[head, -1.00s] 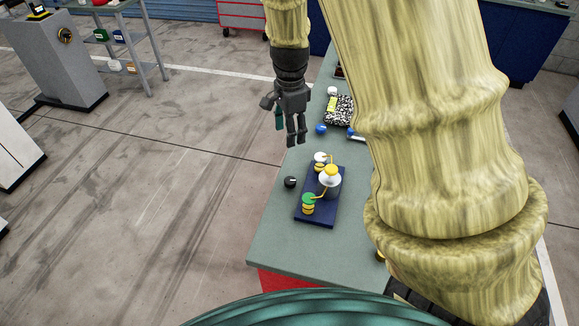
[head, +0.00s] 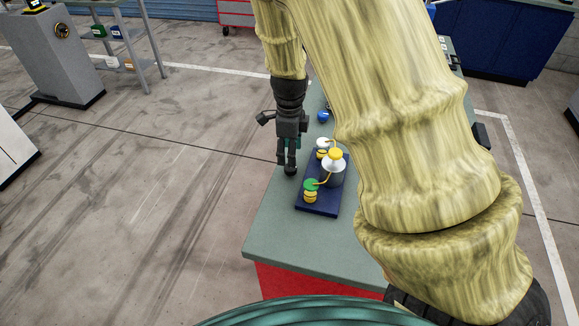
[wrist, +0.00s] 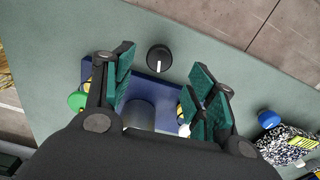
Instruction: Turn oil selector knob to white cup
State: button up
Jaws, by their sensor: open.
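The black selector knob (wrist: 159,58) has a white pointer line that, in the wrist view, points down toward the dark blue base (wrist: 92,70). In the head view the knob (head: 291,171) is partly hidden by my fingertips. The base (head: 316,208) carries a grey oil container with a yellow top (head: 336,154), a white cup (head: 322,144) at the back and a green cup (head: 311,185) at the front. My gripper (head: 288,163) points down at the knob. In the wrist view my gripper (wrist: 163,65) is open, its fingers on either side of the knob, apparently without touching it.
The grey-green bench top (head: 275,240) is clear in front of the base. A blue round object (head: 323,116) stands behind it; the wrist view shows it (wrist: 267,119) beside a black-and-white speckled item (wrist: 285,145). The bench's left edge runs close to the knob.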

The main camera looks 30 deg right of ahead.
aim_at(291, 170)
jog(key=shift+f+p, duration=0.75)
jog(key=shift+f, duration=2.95)
